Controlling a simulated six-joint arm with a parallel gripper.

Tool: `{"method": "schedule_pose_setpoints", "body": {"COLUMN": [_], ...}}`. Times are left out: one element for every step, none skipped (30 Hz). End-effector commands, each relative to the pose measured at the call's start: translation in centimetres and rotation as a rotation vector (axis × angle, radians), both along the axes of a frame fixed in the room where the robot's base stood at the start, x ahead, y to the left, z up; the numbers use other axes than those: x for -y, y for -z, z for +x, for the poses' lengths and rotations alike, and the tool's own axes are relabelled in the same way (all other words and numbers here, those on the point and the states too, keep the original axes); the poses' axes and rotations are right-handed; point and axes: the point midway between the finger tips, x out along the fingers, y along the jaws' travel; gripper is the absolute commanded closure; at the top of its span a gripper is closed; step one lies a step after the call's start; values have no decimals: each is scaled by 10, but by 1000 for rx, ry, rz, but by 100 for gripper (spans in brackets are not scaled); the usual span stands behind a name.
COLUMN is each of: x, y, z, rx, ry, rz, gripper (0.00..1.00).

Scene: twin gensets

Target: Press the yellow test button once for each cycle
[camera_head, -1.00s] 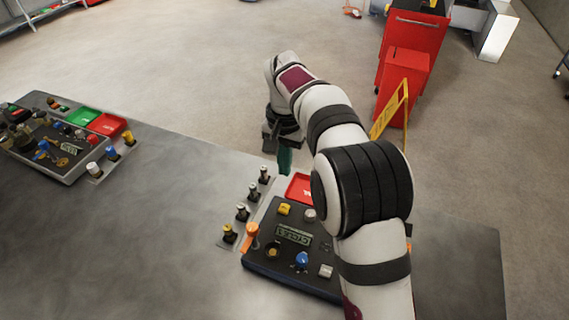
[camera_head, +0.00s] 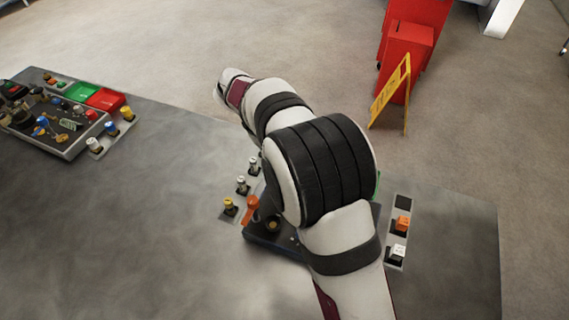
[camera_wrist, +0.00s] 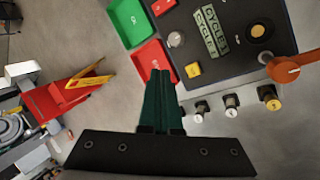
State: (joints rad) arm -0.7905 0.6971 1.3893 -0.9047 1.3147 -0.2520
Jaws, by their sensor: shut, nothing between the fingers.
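In the head view my arm hides the button, the display and my gripper.
An orange lever (camera_head: 251,208) and a row of plungers (camera_head: 241,185) stand at the panel's left. A strip with orange and white switches (camera_head: 404,236) is at its right. A second panel (camera_head: 55,140) sits far left. A yellow floor sign (camera_head: 391,95) stands beyond the table.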

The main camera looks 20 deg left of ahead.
Motion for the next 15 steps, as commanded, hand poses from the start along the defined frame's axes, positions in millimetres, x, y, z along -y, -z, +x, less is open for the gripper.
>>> {"method": "schedule_pose_setpoints", "body": {"x": [-4, -7, -12, -16, -20, -24, -26, -28, -29, -29, -29, -28, -28, -28, -28], "y": [2, 2, 1, 1, 1, 0, 0, 0, 0, 0, 0, 0, 0, 0, 0], "z": [-4, -4, -5, -6, -6, -7, -8, -8, -8, -8, -8, -8, -8, -8, -8], "rx": [13, 21, 27, 30, 34, 34, 36, 36, 37, 37, 37, 37, 38, 37, 37], "ry": [-218, -354, -516, -616, -702, -786, -830, -858, -877, -881, -880, -879, -878, -877, -876], "rz": [-121, -199, -292, -352, -403, -454, -482, -500, -512, -515, -515, -514, -513, -512, -512], "gripper": [100, 100, 100, 100, 100, 100, 100, 100, 100, 100, 100, 100, 100, 100, 100]}}
